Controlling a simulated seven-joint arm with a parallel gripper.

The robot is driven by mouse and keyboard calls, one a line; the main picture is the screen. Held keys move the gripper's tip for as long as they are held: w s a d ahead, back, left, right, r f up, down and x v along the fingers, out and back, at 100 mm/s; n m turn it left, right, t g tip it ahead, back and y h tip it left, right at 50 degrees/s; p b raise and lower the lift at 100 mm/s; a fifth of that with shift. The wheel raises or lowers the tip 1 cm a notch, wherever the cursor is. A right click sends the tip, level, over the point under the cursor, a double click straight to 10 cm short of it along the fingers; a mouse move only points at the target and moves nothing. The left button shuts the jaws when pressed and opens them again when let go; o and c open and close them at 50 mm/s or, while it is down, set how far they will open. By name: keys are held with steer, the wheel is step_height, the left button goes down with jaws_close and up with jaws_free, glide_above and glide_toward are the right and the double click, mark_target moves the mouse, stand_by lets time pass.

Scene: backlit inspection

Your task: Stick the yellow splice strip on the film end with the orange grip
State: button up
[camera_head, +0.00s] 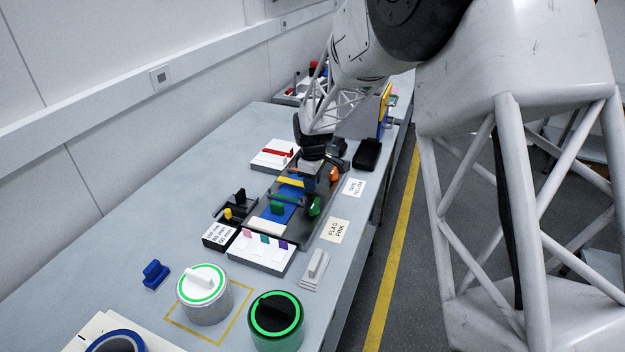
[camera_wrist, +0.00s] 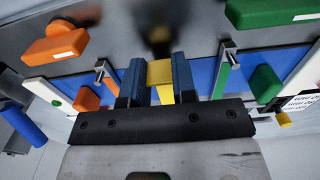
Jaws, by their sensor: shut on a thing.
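The yellow splice strip (camera_wrist: 160,72) is between the two blue fingers of my gripper (camera_wrist: 157,82) in the wrist view. The strip (camera_head: 290,182) also shows in the head view, over the blue film bed. My gripper (camera_head: 309,183) is shut on it, low over the grey fixture. Two orange grips show left of my fingers in the wrist view: a larger one with a white mark (camera_wrist: 55,45) and a smaller one (camera_wrist: 86,98) by a pale film end. Green grips (camera_wrist: 265,84) are on the right. Whether the strip touches the film is hidden.
A white rack with coloured tabs (camera_head: 262,252) stands at the fixture's near end. Labels (camera_head: 335,230) lie to its right. A white block with a red bar (camera_head: 274,155) is at the back left. Round knobs (camera_head: 204,296) stand in front.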

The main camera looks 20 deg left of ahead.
steer(key=shift+f, duration=0.75)
stand_by(0.4)
steer(key=o, duration=0.8)
steer(key=shift+r, duration=0.15)
steer(key=shift+r, duration=3.75)
